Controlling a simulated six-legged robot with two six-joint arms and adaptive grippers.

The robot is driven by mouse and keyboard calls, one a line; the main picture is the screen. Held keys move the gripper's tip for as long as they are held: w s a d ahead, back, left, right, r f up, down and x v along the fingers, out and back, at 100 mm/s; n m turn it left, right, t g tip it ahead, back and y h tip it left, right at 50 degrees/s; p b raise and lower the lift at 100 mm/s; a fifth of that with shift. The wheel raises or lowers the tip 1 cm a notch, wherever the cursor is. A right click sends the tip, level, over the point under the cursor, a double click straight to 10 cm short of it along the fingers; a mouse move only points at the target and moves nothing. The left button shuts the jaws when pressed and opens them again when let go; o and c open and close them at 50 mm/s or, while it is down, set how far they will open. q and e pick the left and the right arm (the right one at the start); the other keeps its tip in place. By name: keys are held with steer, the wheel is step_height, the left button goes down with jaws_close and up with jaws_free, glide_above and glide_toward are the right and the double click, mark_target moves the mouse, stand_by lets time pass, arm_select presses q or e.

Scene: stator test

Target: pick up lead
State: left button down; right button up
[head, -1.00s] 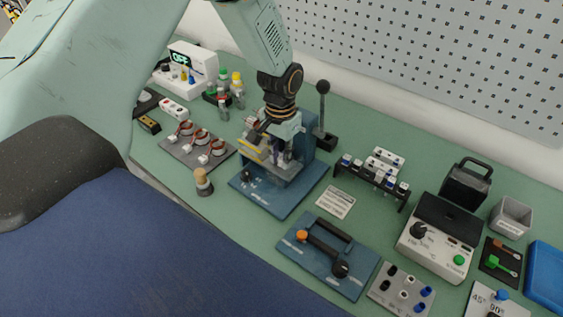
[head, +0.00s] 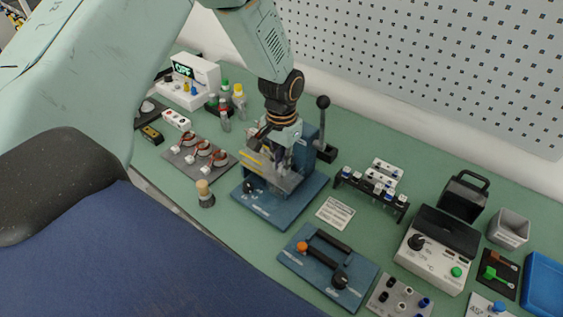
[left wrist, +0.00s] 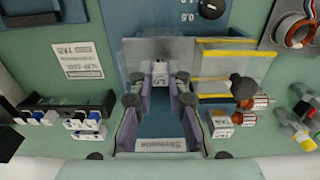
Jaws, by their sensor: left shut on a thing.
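My left gripper (head: 278,158) is over the blue press fixture (head: 262,205) in the head view. In the left wrist view, its purple fingers (left wrist: 160,88) are closed on a small white block with a dark marking (left wrist: 159,74). The block looks like a lead's tag or plug, but I cannot tell for sure. The gripper and fixture hide it in the head view. Other leads with white and blue ends sit in a black rack (head: 345,178) to the right of the fixture. My right gripper is not in view.
Left of the fixture are a plate of coils with red wires (head: 192,155), a wooden-topped brush-like tool (head: 204,193) and small bottles (head: 239,97). A blue plate with a handle (head: 318,272) and a grey tester (head: 430,262) stand to the right. A black lever (head: 323,125) rises behind the fixture.

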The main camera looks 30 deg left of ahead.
arm_select(q)
step_height(320, 180, up, 4)
steer(key=p, duration=0.2)
steer(key=shift+d+f+p, duration=0.1)
steer(key=shift+f+p, duration=0.05)
steer(key=shift+p, duration=0.2)
step_height(320, 180, up, 12)
steer(key=p, duration=0.8)
steer(key=shift+r+p, duration=0.2)
steer(key=shift+p, duration=0.1)
